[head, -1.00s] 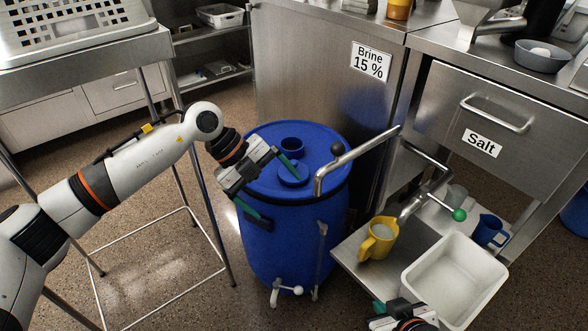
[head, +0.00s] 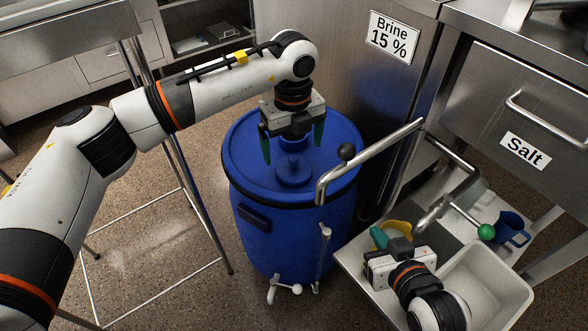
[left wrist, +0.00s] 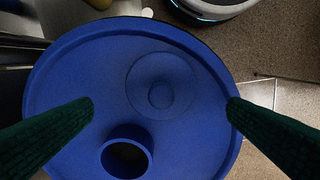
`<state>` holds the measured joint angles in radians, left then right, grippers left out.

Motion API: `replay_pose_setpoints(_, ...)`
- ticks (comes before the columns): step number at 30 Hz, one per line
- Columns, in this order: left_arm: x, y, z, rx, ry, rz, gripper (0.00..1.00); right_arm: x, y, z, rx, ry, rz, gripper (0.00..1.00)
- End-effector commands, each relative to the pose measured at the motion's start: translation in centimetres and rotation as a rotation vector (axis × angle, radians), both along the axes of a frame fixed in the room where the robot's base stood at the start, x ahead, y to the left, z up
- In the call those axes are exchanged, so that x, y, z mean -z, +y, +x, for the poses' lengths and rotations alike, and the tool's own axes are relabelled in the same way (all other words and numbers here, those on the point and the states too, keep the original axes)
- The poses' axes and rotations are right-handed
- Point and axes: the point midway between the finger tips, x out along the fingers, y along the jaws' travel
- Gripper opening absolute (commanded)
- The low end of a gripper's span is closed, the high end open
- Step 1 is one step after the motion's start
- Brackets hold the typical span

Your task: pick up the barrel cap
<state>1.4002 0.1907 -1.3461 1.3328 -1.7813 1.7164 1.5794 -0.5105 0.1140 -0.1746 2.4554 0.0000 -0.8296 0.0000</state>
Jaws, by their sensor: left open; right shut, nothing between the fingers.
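The blue barrel cap (head: 294,172), a round disc with a small knob, lies on the lid of the blue barrel (head: 245,165). Beside it is the barrel's open round neck (head: 293,137). My left gripper (head: 292,145) is open and empty, pointing down above the lid. In the left wrist view the cap (left wrist: 160,72) appears between the green fingertips, slightly toward the top. The open neck (left wrist: 127,158) is below it there. My right gripper (head: 380,238) is shut and empty by the yellow jug (head: 400,228), which it partly hides.
A bent steel pipe (head: 370,157) with a black knob reaches over the barrel's right side. A white tub (head: 490,285) and a blue mug (head: 512,230) stand on the steel shelf at right. A steel rack stands left of the barrel.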

Motion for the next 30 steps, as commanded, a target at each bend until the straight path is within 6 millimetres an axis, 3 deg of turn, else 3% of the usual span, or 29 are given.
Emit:
replay_pose_setpoints(8,2.1,0.0,-0.2,0.001,0.002,-0.001,0.97,-1.7,0.6,1.2,-0.009,-0.129,0.031,0.0)
replay_pose_setpoints(16,5.2,0.0,-0.4,0.0,0.002,-0.001,0.97,-5.1,1.5,2.4,-0.023,-0.354,0.087,0.0)
replay_pose_setpoints(26,5.7,-0.1,-0.3,0.001,-0.001,-0.002,0.97,-6.0,1.7,2.6,-0.026,-0.401,0.099,0.0)
replay_pose_setpoints(30,5.7,-0.1,-0.3,0.001,-0.001,-0.002,0.78,-6.0,1.6,2.6,-0.026,-0.4,0.097,0.0)
